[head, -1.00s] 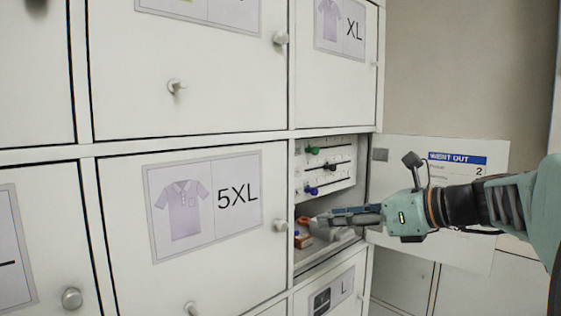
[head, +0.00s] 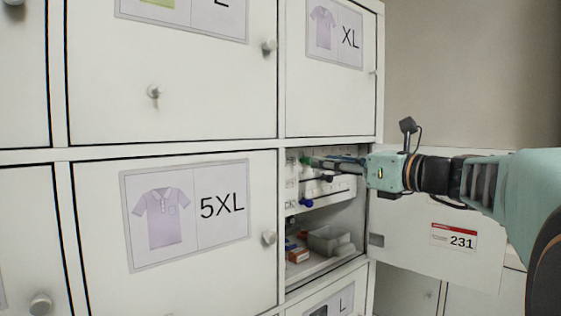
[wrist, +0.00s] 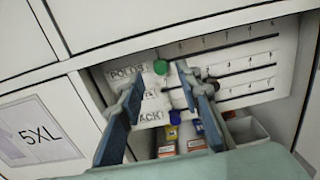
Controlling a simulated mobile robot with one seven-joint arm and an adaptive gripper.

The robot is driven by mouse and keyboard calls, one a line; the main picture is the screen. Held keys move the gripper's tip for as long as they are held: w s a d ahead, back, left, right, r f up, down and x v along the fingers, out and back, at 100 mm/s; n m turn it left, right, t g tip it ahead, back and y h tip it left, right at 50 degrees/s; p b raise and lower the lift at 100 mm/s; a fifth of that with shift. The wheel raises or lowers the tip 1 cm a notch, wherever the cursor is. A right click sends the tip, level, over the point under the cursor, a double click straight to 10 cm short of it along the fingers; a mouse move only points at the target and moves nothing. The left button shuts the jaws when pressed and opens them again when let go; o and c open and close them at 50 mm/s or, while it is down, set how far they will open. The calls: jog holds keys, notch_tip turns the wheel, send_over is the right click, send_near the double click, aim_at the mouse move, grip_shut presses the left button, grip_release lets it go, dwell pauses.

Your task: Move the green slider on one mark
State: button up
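The slider panel (head: 339,187) is in the open locker compartment. It has several horizontal slots with tick marks, and its top row is labelled POLOS. The green slider (head: 305,160) is at the left of the top slot; in the wrist view the green knob (wrist: 160,67) shows just beyond the gap between my fingertips. My gripper (head: 326,162) is open at the panel, its fingers apart in the wrist view (wrist: 157,84). I cannot tell whether a finger touches the knob. A blue knob (wrist: 175,117) sits lower; my right finger hides part of the middle row.
Small boxes (head: 297,254) and a grey bin (head: 330,240) stand on the shelf below the panel. The compartment door (head: 400,250) is open to the right. Closed locker doors, one marked 5XL (head: 262,190), are on the left.

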aim_at(307, 160)
jog(key=x, duration=0.4)
jog(key=shift+d, duration=0.1)
grip_shut()
dwell(0.3)
